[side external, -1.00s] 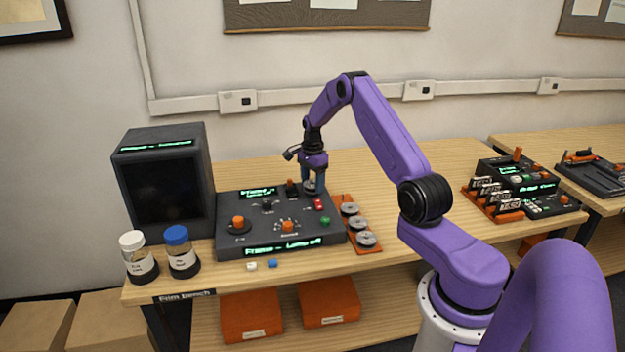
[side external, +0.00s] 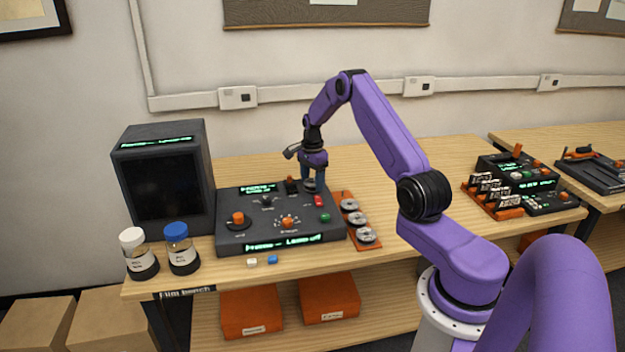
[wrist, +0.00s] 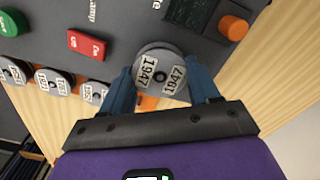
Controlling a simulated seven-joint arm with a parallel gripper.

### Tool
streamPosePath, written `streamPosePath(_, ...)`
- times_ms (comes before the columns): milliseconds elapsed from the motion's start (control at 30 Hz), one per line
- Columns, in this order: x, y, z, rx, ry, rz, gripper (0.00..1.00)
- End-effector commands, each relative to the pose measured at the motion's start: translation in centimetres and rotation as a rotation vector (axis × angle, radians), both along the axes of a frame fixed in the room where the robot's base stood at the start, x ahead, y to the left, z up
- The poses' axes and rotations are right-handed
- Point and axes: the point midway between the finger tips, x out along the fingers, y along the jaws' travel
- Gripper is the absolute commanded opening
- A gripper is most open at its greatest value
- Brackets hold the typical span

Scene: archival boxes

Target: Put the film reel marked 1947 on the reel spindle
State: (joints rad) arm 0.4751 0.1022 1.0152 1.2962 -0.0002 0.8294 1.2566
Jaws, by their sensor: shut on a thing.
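The grey film reel marked 1947 (wrist: 153,62) is between the two blue fingers of my gripper (wrist: 160,87), and the number shows twice on its face. My gripper (side external: 313,188) is shut on this reel, at the back right corner of the dark console (side external: 232,243). The reel (side external: 310,185) is partly covered by the fingers in the side view. A dark round spot shows at the reel's centre in the wrist view. I cannot make out the reel spindle or tell whether the reel is around it or above it.
Several other reels (side external: 357,219) lie on an orange rack (side external: 371,247) right of the console. A red button (wrist: 87,45) and an orange knob (wrist: 234,28) are near the held reel. Two jars (side external: 181,254) and a monitor (side external: 165,195) stand at left. Bench space behind the rack is clear.

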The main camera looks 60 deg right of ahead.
Motion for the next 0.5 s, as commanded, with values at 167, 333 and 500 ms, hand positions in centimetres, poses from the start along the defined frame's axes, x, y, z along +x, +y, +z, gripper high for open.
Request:
streamPosePath(167, 0.04, 0.03, 0.00, 0.000, 0.000, 0.001, 0.30)
streamPosePath(333, 0.03, 0.02, 0.00, 0.000, 0.000, 0.001, 0.90)
streamPosePath(500, 0.03, 0.02, -0.01, 0.000, 0.000, 0.000, 0.91)
